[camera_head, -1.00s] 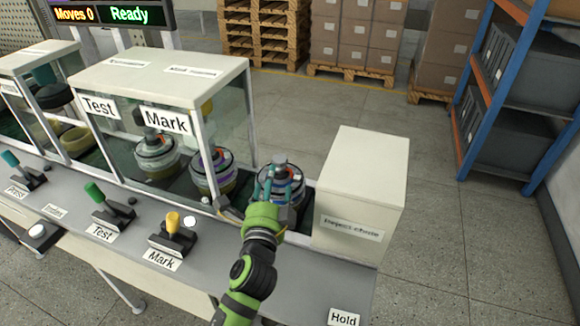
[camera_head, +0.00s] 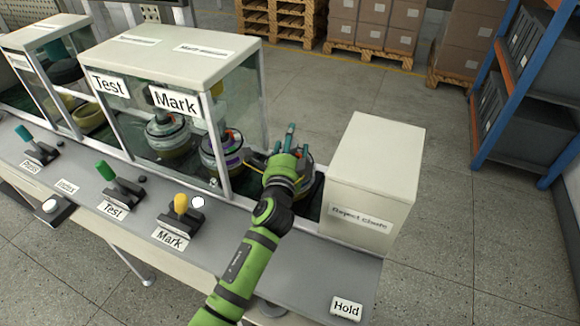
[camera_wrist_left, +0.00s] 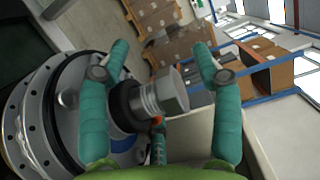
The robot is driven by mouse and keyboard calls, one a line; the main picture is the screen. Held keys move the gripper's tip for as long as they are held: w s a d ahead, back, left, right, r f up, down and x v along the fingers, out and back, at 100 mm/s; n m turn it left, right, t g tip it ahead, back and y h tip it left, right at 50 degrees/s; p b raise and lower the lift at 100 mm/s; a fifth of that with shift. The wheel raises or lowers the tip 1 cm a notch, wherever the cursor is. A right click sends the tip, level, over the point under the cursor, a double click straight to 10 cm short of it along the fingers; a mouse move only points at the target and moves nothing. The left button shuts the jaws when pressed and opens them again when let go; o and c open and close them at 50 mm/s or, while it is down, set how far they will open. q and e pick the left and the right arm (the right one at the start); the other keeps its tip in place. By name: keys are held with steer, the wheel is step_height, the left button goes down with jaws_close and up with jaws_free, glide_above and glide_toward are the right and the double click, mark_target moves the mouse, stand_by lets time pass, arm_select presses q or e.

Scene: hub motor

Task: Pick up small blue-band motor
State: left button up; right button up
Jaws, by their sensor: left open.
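A motor with a silver flanged body (camera_wrist_left: 68,110), a dark collar and a threaded metal shaft (camera_wrist_left: 160,95) fills the left of the left wrist view. Some blue shows on it, but its full band is hidden. In the head view it stands on the line beside the reject chute, mostly hidden behind my left gripper (camera_head: 290,142). That gripper is open, its teal fingers on either side of the shaft in the wrist view; I cannot tell whether they touch it. A purple-band motor (camera_head: 230,150) stands just left. My right gripper is not in view.
Another motor (camera_head: 168,137) stands inside the glazed Test/Mark housing (camera_head: 178,55). The white reject chute box (camera_head: 372,175) is close on the right. Levers, including the yellow Mark lever (camera_head: 181,203), line the front ledge. Open floor lies behind.

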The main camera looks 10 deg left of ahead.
arm_select(q)
jaws_close()
steer(key=shift+r, duration=0.25)
